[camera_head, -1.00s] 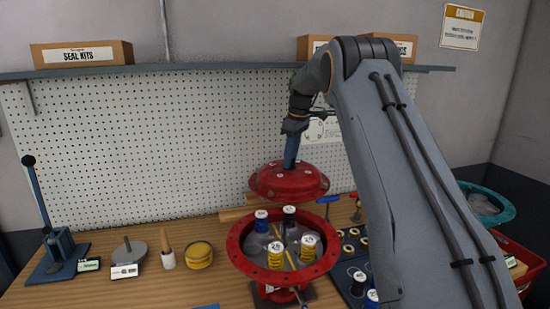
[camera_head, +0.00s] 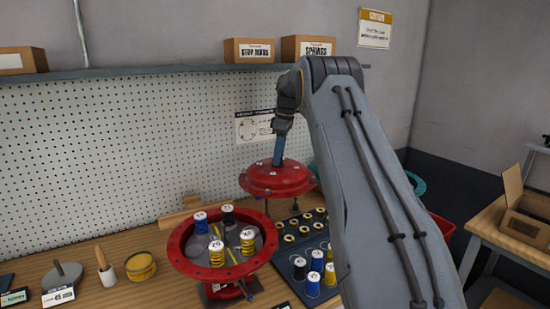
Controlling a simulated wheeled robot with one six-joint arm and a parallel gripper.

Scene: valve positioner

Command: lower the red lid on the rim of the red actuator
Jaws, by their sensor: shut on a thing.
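The red lid (camera_head: 277,180) is a domed disc with a blue upright handle (camera_head: 279,150). My gripper (camera_head: 283,127) is shut on that handle and holds the lid in the air. The red actuator (camera_head: 183,262) is an open round housing with a wide bolted rim, on the bench to the left of and below the lid. Blue, black and yellow springs with white caps (camera_head: 217,252) stand inside it. The lid appears apart from the rim, above and to its right. My fingertips are small and partly hidden by the gripper body.
A dark tray (camera_head: 294,265) with ring-shaped parts and capped springs lies right of the actuator. A pegboard and shelf (camera_head: 150,72) rise behind.

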